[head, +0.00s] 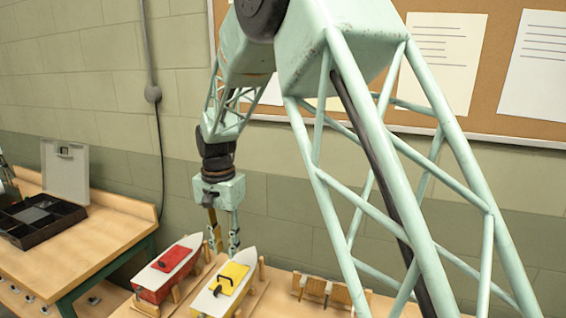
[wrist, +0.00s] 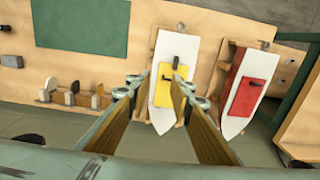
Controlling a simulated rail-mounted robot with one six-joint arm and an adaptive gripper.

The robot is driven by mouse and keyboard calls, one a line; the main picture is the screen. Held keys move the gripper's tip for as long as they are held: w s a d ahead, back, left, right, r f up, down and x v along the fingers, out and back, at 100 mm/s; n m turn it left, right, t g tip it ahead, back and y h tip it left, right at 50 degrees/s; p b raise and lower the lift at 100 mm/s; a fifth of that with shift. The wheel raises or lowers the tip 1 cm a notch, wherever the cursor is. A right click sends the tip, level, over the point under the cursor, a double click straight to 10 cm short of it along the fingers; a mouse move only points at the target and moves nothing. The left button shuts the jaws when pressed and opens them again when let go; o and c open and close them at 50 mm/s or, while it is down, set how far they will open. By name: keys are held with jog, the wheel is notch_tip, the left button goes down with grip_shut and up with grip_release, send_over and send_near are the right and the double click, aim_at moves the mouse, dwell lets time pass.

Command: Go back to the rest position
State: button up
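My gripper (head: 224,246) hangs fingers-down above the bench. Its two fingers also show in the wrist view (wrist: 163,95), spread apart with nothing held between them. Below it is a white boat with a yellow hatch cover (head: 234,275), which carries a dark handle. In the wrist view this boat (wrist: 168,116) lies beyond the open fingertips. A red and white boat (head: 168,265) stands beside it, on the left in the head view and on the right in the wrist view (wrist: 258,60). Both boats sit upright on wooden cradles.
A wooden rack with several small pieces (head: 330,292) is right of the boats. A green mat (wrist: 80,24) lies on the bench. A pinboard wall (head: 400,125) stands behind.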

jog(key=s+d+r+n+t+b, duration=0.1)
jog(key=s+d+r, duration=0.8)
jog(key=d, duration=0.3)
jog(key=s+d+r+n+t+b, duration=0.1)
jog(key=s+d+r, duration=0.8)
jog(key=d, duration=0.4)
jog(key=s+d+b, duration=0.1)
jog(key=s+d, duration=0.3)
jog(key=s, duration=0.5)
jog(key=s+d+n+t+b, duration=0.1)
jog(key=s+d, duration=0.4)
jog(key=s, duration=0.4)
jog(key=s+d+f+n, duration=0.1)
jog(key=s+d, duration=0.3)
jog(key=s, duration=0.5)
jog(key=shift+s+d+t+b, duration=0.15)
jog(key=shift+d+t+b, duration=0.15)
jog(key=shift+d+b, duration=0.1)
